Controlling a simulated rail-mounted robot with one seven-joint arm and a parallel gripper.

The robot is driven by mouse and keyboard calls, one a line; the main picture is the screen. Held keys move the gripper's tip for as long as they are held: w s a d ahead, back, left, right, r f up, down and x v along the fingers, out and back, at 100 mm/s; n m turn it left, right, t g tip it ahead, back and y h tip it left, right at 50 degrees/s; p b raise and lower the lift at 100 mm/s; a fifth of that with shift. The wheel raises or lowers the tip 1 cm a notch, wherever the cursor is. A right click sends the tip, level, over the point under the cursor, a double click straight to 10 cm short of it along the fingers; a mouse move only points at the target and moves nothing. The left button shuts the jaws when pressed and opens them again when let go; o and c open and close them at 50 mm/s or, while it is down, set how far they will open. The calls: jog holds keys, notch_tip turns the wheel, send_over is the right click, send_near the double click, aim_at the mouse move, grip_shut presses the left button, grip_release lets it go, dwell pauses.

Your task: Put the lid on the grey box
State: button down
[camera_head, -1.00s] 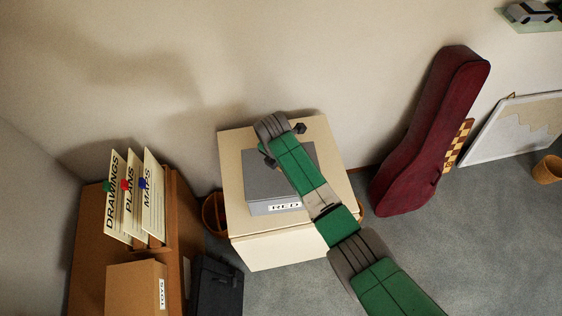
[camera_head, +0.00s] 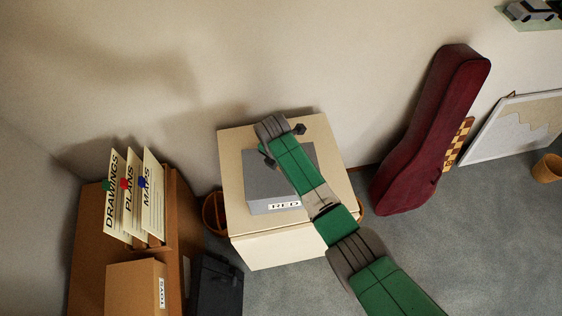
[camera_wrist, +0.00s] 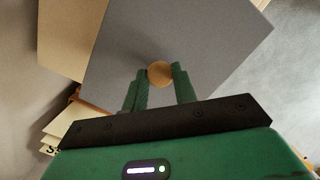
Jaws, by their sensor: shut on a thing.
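The grey box (camera_head: 262,207) stands on a cream cabinet in the head view, with a white label reading RED on its front. The flat grey lid (camera_wrist: 200,35) fills much of the wrist view and has a round wooden knob (camera_wrist: 159,75). My gripper (camera_wrist: 159,70) is shut on this knob, one green finger on each side. In the head view my arm covers part of the box's top and hides the fingers and knob. The lid (camera_head: 262,175) shows over the box there, but I cannot tell whether it rests flush or sits slightly above.
The cream cabinet (camera_head: 233,150) has a bare rim around the box. A brown shelf unit (camera_head: 88,240) with upright folders stands left, and a black case (camera_head: 218,285) beside it. A dark red instrument case (camera_head: 425,140) leans on the wall at right.

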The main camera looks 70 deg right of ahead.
jog(key=c, duration=1)
grip_release()
jog(key=shift+f, duration=0.1)
jog(key=shift+c, duration=0.2)
notch_tip(320, 180, up, 7)
jog(key=p, duration=0.6)
jog(key=shift+p, duration=0.35)
